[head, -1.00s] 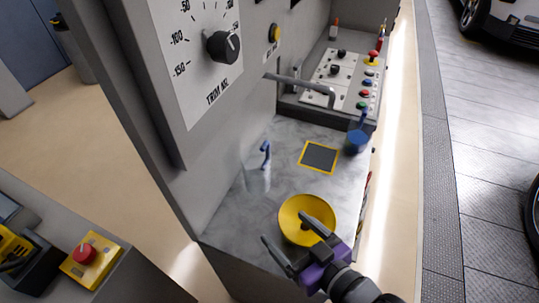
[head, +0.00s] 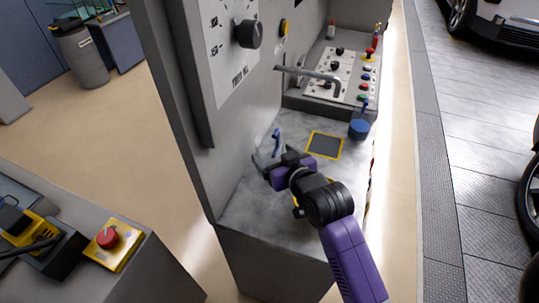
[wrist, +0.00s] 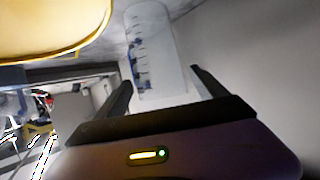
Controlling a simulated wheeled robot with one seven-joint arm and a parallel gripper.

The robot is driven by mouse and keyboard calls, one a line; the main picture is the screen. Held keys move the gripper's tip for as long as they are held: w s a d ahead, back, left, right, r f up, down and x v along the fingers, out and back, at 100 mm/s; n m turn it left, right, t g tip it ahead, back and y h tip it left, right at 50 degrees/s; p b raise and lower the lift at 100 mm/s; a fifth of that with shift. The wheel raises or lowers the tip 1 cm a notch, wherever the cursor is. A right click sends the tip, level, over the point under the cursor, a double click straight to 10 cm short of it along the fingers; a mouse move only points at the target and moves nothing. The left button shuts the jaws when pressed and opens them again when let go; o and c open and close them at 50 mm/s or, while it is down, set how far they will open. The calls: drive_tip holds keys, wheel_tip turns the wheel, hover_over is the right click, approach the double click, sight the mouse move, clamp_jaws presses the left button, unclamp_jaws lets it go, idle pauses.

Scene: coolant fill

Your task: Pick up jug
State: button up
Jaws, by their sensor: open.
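The jug is clear with dark scale marks and a blue handle. In the wrist view the jug (wrist: 155,45) fills the space between and beyond my two fingers, with part of its blue handle on its left side. My gripper (head: 271,160) is open, low over the grey worktop at the jug. In the wrist view the fingers (wrist: 160,78) are apart, one on each side of the jug. I cannot tell whether they touch it.
A yellow funnel or bowl (wrist: 50,25) is close on the left in the wrist view; my arm hides most of it in the head view. A dark pad with yellow border (head: 324,145), a blue container (head: 359,129) and a bent grey pipe (head: 312,76) are beyond. A panel wall is left.

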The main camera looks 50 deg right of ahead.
drive_tip(key=p+x, duration=0.1)
drive_tip(key=x, duration=0.2)
drive_tip(key=shift+w+d, duration=0.25)
drive_tip(key=shift+d, duration=0.05)
drive_tip(key=shift+w+d+f, duration=0.2)
drive_tip(key=shift+w+f, duration=0.05)
drive_tip(key=shift+w, duration=0.25)
drive_tip(key=shift+c, duration=0.4)
drive_tip(key=c, duration=1.1)
